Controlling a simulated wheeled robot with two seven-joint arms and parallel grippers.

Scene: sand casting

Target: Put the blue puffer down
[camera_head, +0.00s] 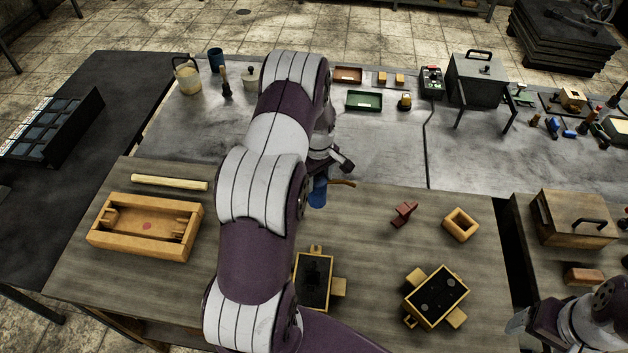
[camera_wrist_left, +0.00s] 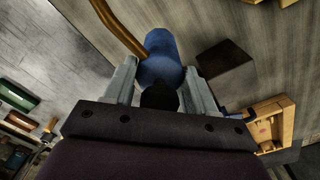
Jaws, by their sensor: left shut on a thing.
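The blue puffer (camera_head: 318,193) has a blue body and a curved, brass-coloured spout. It hangs from my left gripper (camera_head: 338,163), over the wooden worktable (camera_head: 365,270). In the left wrist view my left gripper (camera_wrist_left: 160,88) is shut on the puffer (camera_wrist_left: 165,60), one finger on each side of its body, with the spout toward the upper left. My left arm hides part of the table in the head view. My right gripper (camera_head: 518,322) is low at the right edge, and its jaws are too unclear to read.
Two flasks with dark fill, one near the middle (camera_head: 313,280) and one farther right (camera_head: 437,296), stand on the worktable. A red pattern piece (camera_head: 404,214), a small wooden frame (camera_head: 460,224), a wooden tray (camera_head: 147,205) and a pale rod (camera_head: 169,183) lie around. Bare wood shows right of the puffer.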

